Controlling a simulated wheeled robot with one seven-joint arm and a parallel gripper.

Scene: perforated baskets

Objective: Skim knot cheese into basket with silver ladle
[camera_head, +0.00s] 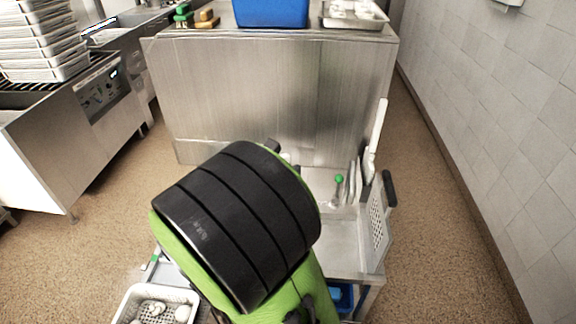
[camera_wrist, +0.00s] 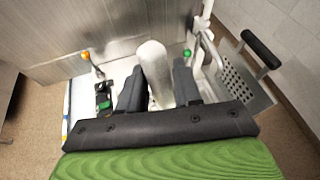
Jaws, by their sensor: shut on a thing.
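My gripper (camera_wrist: 157,88) is shut on a pale silvery rod, the silver ladle's handle (camera_wrist: 153,62) as far as I can tell, which stands up between the two dark fingers in the wrist view. The ladle's bowl is not seen. In the head view my arm hides the gripper and the ladle. White knot cheese pieces (camera_head: 157,308) lie in a white perforated basket (camera_head: 122,310) at the bottom left.
A steel cabinet (camera_head: 270,90) stands behind the worktop, with a blue bin (camera_head: 270,12) and a tray (camera_head: 354,15) on top. A green-knobbed tool (camera_head: 339,180) and upright tools (camera_head: 374,140) stand near the right basket. A tiled wall is at the right.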

